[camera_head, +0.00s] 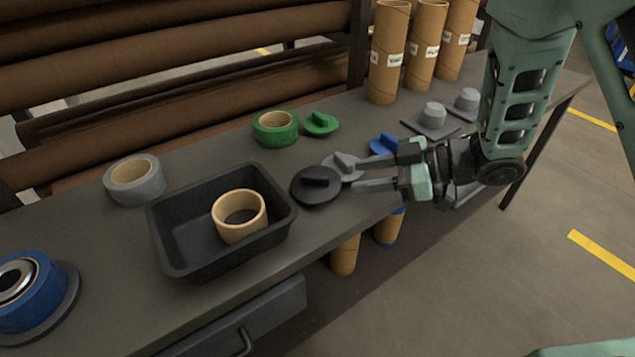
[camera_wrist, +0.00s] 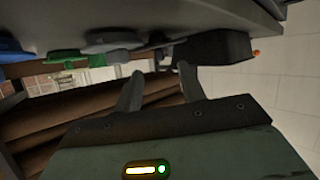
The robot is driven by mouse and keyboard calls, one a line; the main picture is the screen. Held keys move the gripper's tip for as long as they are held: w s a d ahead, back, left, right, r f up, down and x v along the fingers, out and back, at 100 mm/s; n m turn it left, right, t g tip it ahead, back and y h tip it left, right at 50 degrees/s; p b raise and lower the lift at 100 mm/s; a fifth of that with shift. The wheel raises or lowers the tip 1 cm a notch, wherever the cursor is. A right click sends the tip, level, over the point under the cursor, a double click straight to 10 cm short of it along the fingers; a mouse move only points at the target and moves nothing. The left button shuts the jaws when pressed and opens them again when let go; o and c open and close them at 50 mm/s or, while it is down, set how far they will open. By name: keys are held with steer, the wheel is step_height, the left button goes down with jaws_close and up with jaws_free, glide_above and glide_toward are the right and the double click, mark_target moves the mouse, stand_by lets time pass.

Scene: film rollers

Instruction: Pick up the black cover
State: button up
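The black cover (camera_head: 316,185) is a round disc with a raised handle bar. It lies on the grey table just right of the black tray. My gripper (camera_head: 358,166) is to its right, fingers pointing left toward it, open with nothing between the fingers. The fingertips are close to the cover but appear apart from it. In the wrist view my gripper (camera_wrist: 160,82) is also open, below the table-top items. The cover is hard to make out there, a dark shape near the tray.
A black tray (camera_head: 171,232) holding a tan tape roll (camera_head: 239,216) stands left of the cover. A grey cover (camera_head: 343,164), green cover (camera_head: 320,123) and blue cover (camera_head: 385,144) lie nearby. Cardboard tubes (camera_head: 424,45) stand at the back right. The table's front edge is close to the cover.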

mark_target(325, 176)
steer(key=x, duration=0.2)
steer(key=shift+w+a+f, duration=0.1)
steer(key=shift+a, duration=0.2)
steer(key=a, duration=0.2)
steer(key=w+a, duration=0.1)
steer(key=a, duration=0.1)
steer(key=shift+a+f, duration=0.1)
steer(key=shift+f, duration=0.15)
steer(key=shift+w+a+f, duration=0.15)
steer(key=shift+a+f, duration=0.05)
steer(key=shift+a, duration=0.25)
jaws_close()
